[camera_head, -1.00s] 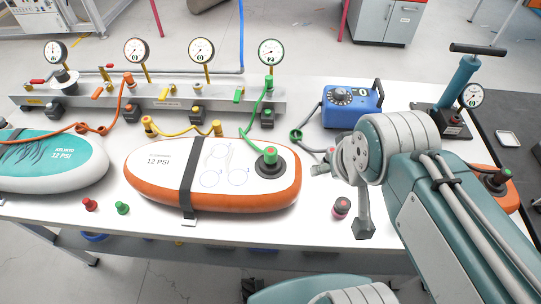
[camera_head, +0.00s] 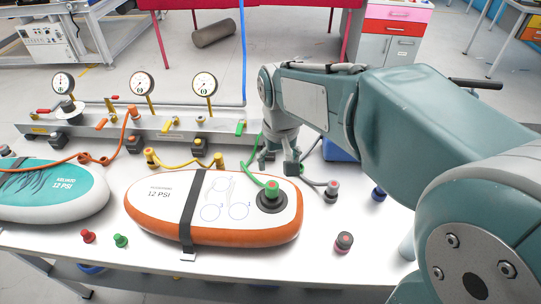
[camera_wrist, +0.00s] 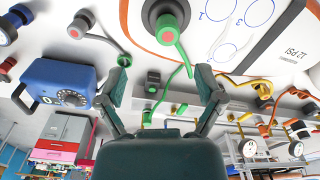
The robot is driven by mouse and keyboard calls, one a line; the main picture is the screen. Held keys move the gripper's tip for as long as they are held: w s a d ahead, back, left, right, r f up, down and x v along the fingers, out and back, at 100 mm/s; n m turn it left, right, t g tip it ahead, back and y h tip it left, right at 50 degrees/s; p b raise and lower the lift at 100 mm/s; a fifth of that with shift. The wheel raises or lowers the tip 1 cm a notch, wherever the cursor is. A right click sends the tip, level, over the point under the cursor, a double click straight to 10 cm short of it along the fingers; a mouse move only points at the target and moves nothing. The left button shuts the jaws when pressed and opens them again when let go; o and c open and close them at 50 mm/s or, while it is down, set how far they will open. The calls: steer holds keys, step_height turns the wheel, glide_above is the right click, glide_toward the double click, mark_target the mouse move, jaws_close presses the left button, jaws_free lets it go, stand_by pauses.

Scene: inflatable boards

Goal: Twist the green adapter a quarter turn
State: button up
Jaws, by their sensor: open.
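The green adapter (camera_head: 271,188), with a reddish centre, sits on the black valve at the right end of the white and orange board (camera_head: 160,215). In the wrist view the adapter (camera_wrist: 167,30) is at the top middle, just beyond my fingertips. A green hose (camera_wrist: 180,62) runs from it between my fingers. My gripper (camera_head: 278,160) is just behind the adapter in the head view and partly hidden by its own wrist. In the wrist view my gripper (camera_wrist: 163,66) is open and empty, its fingers spread apart from the adapter.
The manifold (camera_head: 110,125) with gauges stands behind the board. A blue box (camera_wrist: 60,85) with a dial and a grey hose fitting (camera_wrist: 82,25) lie beside my gripper. A dark cap (camera_head: 344,242) and red and green plugs (camera_head: 120,240) stand on the white table.

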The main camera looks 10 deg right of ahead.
mark_target(272, 191)
steer(key=shift+w+a+f+g, duration=0.3)
steer(key=shift+w+a+f, duration=0.4)
steer(key=shift+w+f, duration=0.1)
step_height(272, 191, down, 11)
steer(key=shift+r, duration=0.2)
jaws_close()
steer(key=c, duration=1)
jaws_free()
steer(key=shift+c, duration=0.9)
steer(key=m, duration=0.5)
steer(key=shift+d, duration=0.1)
